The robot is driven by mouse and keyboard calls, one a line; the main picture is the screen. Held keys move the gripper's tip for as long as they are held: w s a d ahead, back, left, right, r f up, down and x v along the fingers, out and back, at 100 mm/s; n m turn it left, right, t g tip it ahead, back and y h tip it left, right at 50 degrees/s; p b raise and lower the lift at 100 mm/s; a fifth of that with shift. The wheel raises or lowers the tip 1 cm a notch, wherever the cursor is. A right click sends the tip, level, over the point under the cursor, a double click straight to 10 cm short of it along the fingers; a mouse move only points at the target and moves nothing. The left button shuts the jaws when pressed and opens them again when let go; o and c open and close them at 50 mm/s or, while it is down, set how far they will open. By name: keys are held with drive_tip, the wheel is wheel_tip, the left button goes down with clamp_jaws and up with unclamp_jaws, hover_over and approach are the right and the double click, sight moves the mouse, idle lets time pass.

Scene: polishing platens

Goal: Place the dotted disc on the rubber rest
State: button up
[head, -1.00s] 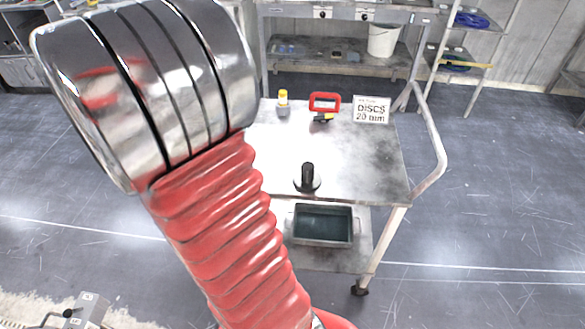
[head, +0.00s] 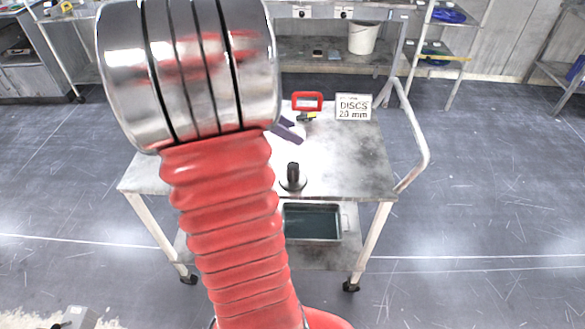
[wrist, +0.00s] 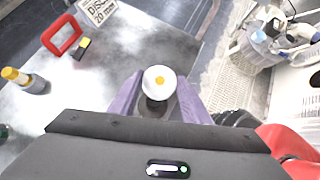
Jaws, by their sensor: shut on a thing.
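The dotted disc (wrist: 160,80) is white with a yellow-orange dot and lies between the purple fingertips of my gripper (wrist: 160,77) in the wrist view. My gripper (head: 291,130) is shut on it; in the head view the fingers show above the metal cart, partly behind my arm. The rubber rest looks to be the black upright post on a round base (head: 293,178), on the cart's near part. In the wrist view the post (wrist: 157,105) shows just below the disc, partly hidden by it. The disc is apart from the post in the head view.
The cart top (head: 350,165) is mostly clear. At its back are a red frame (head: 307,101) and a sign reading DISCS 20 mm (head: 353,107). A yellow-capped bottle (wrist: 25,80) shows in the wrist view. A dark bin (head: 312,222) sits on the lower shelf. The cart handle (head: 420,140) is at right.

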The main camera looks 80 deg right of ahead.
drive_tip(key=shift+f, duration=0.15)
hover_over(289, 166)
drive_tip(key=shift+f, duration=3)
drive_tip(key=shift+f, duration=0.1)
drive_tip(key=shift+f, duration=1.75)
drive_tip(key=o, duration=1.1)
drive_tip(key=shift+f, duration=0.1)
drive_tip(key=v, duration=1.2)
drive_tip(key=shift+a, duration=0.1)
